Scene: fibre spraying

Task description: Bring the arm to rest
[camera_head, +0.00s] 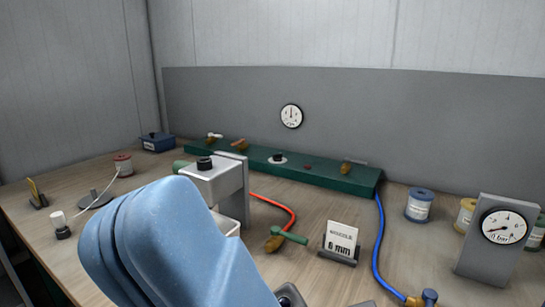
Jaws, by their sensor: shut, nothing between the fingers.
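My arm, in a blue cover, fills the lower left and middle of the head view and is bent, with its top near the grey stand. My gripper is not in view; the arm's far end cannot be made out. A small dark part at the bottom edge, just right of the blue cover, is too cut off to name. The arm hides part of the bench (330,205) and the lower part of the grey stand (233,190) behind it.
A green manifold (330,180) runs along the back. A red hose (283,206), a blue hose (379,240), a green-handled valve (288,236) and a "6 mm" sign (341,240) lie right of my arm. A gauge block (497,240) and spools (419,205) stand at right.

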